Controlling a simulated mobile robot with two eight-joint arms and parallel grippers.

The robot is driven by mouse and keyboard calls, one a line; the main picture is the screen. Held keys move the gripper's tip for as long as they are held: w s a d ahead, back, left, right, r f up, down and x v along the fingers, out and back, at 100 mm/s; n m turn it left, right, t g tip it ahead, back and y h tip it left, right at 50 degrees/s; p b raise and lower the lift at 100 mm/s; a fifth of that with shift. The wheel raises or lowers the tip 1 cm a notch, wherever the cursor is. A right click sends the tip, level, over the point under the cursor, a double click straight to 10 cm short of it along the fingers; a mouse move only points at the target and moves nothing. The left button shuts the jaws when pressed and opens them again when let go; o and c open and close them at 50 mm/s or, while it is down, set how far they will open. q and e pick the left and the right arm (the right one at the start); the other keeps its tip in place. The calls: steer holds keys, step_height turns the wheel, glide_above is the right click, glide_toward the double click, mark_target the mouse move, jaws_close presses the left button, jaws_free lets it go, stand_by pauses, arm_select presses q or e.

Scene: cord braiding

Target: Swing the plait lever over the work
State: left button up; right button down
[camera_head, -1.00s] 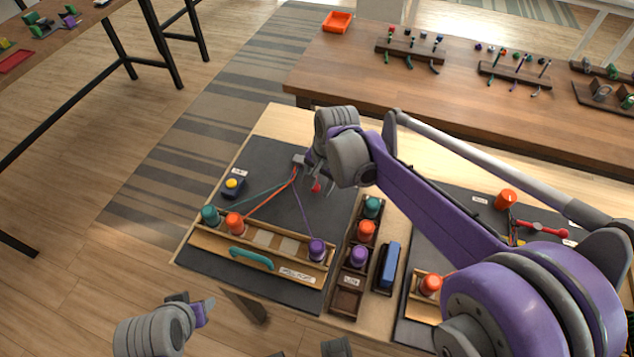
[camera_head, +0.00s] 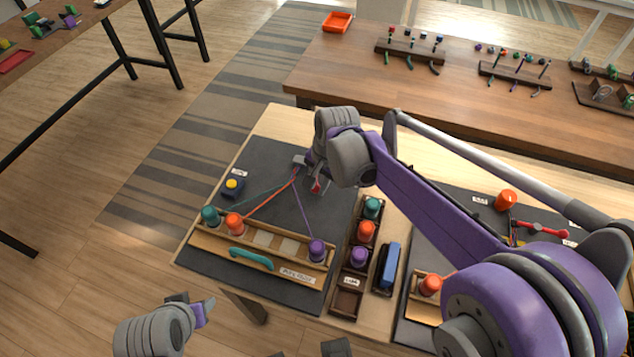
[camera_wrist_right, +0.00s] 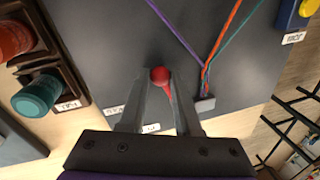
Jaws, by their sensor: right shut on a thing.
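The plait lever shows as a red knob (camera_head: 316,187) on the left work mat, partly hidden by my right gripper (camera_head: 312,178). In the right wrist view the knob (camera_wrist_right: 160,75) sits between the fingertips of the right gripper (camera_wrist_right: 161,84), which is shut on it. The teal, orange and purple cords (camera_head: 265,199) run from their bobbins to one gathering point beside the gripper. The cords (camera_wrist_right: 207,65) meet at a small grey block in the wrist view. My left gripper (camera_head: 205,309) hangs low, off the board's front edge; its jaw opening is unclear.
A wooden rail with a teal handle (camera_head: 250,259) carries teal, orange and purple bobbins. A yellow button box (camera_head: 233,185) stands at the mat's left. A bobbin rack (camera_head: 349,283) and blue block (camera_head: 389,266) stand right. My right arm covers much of the board.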

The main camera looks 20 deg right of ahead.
mark_target(329, 188)
steer(key=shift+d, duration=0.1)
stand_by(0.8)
steer(key=d+n, duration=0.1)
steer(key=n, duration=0.1)
steer(key=d+n, duration=0.1)
steer(key=shift+d+n+g+y, duration=0.1)
steer(key=shift+n+g+y, duration=0.2)
steer(key=shift+n, duration=0.1)
steer(key=d+n, duration=0.1)
steer(key=n, duration=0.1)
steer(key=d+n, duration=0.1)
steer(key=shift+w+n+g+p, duration=0.3)
steer(key=shift+w+n+p, duration=0.05)
steer(key=shift+n+p, duration=0.05)
steer(key=n, duration=0.1)
steer(key=w+d+n, duration=0.1)
steer(key=n, duration=0.1)
steer(key=shift+w+d+g, duration=0.1)
steer(key=shift+d+g, duration=0.2)
steer(key=shift+w+d+n+g+p, duration=0.2)
steer(key=shift+w+d+n, duration=0.15)
steer(key=shift+n, duration=0.5)
steer(key=shift+w+d+n+g+p, duration=0.1)
steer(key=shift+w+d+n+p, duration=0.15)
steer(key=shift+n, duration=0.6)
steer(key=shift+w, duration=0.1)
steer(key=c, duration=0.6)
jaws_free()
steer(key=shift+c, duration=0.2)
